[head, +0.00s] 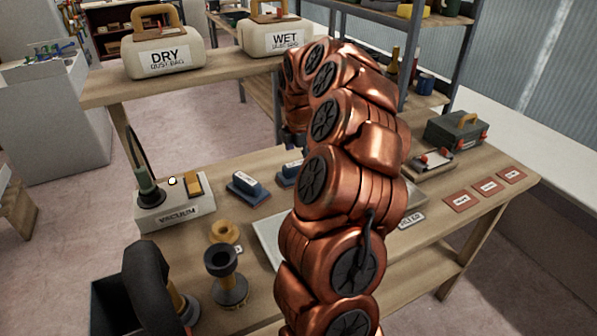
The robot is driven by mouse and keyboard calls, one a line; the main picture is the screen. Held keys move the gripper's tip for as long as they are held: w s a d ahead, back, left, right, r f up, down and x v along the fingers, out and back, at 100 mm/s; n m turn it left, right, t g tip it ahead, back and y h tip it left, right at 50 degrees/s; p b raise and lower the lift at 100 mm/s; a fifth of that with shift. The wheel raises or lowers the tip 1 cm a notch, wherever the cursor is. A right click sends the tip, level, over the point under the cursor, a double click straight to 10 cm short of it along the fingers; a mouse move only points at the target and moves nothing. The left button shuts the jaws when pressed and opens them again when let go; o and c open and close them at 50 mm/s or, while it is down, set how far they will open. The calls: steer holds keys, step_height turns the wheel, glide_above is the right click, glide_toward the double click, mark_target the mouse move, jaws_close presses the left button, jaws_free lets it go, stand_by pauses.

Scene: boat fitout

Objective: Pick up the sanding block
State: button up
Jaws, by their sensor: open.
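A blue block with a pale label (247,188), which looks like a sanding block, lies on the wooden workbench. A second similar blue block (289,173) lies just right of it, partly hidden behind my arm. I cannot read either label. My copper arm rises through the middle of the view and bends down at its far end. My gripper (294,140) shows only as a small dark part above the second block, mostly hidden by the arm. It is open, and I see nothing held in it.
A vacuum box (175,213) stands left of the blocks, with a yellow ring (224,232) and dark cylindrical fitting (228,275) nearer. A grey tray (268,243) is partly behind my arm. Dry (163,52) and wet (275,36) dust bags stand on a raised shelf. A toolbox (455,131) is right.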

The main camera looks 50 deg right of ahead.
mark_target(299, 164)
steer(key=shift+w+d+f+p, duration=0.15)
steer(key=shift+f+p, duration=0.25)
steer(key=shift+f, duration=0.9)
steer(key=shift+w+d+f+p, duration=0.1)
steer(key=shift+f+p, duration=0.25)
steer(key=shift+f, duration=0.95)
steer(key=shift+c, duration=0.4)
steer(key=c, duration=1.3)
steer(key=shift+r, duration=0.1)
steer(key=shift+r+b, duration=0.65)
steer(key=shift+r, duration=1.05)
steer(key=s+a+b, duration=0.1)
steer(key=s+a, duration=0.2)
steer(key=a, duration=0.1)
steer(key=s+a+r+b, duration=0.1)
steer(key=s+a, duration=0.3)
steer(key=s+a+b, duration=0.1)
steer(key=s+a, duration=0.2)
steer(key=shift+s+a+r+b, duration=0.25)
steer(key=shift+s+a+b, duration=0.05)
steer(key=shift+s+a, duration=0.1)
